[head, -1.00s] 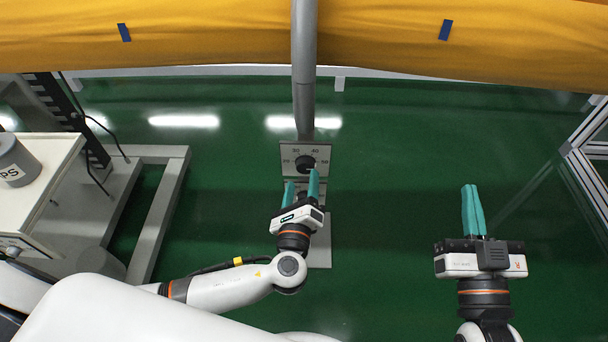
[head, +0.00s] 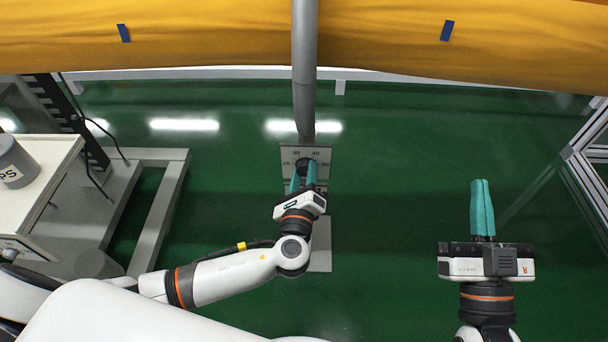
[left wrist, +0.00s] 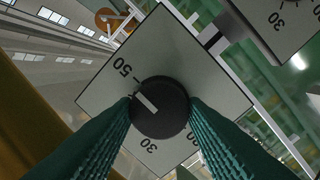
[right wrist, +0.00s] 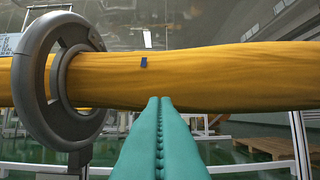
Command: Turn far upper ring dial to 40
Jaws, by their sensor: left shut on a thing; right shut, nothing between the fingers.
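The far upper dial is a round black knob (left wrist: 160,106) with a white pointer mark, on a pale numbered plate (left wrist: 190,60). In the left wrist view the pointer aims left and slightly up, a little below the 50 label; 30 shows at the bottom. The 40 label is hidden there behind a finger. In the head view the plate (head: 291,149) shows 30 and 40 along its top, and the knob is mostly covered by the fingers. My left gripper (head: 304,172) is shut on the knob, one teal finger on each side. My right gripper (head: 481,184) is shut and empty, away to the right.
A second numbered plate (left wrist: 285,22) sits close by at the upper right of the left wrist view. A white cart (head: 40,175) stands left. A grey ring (right wrist: 40,80) encircles the tube.

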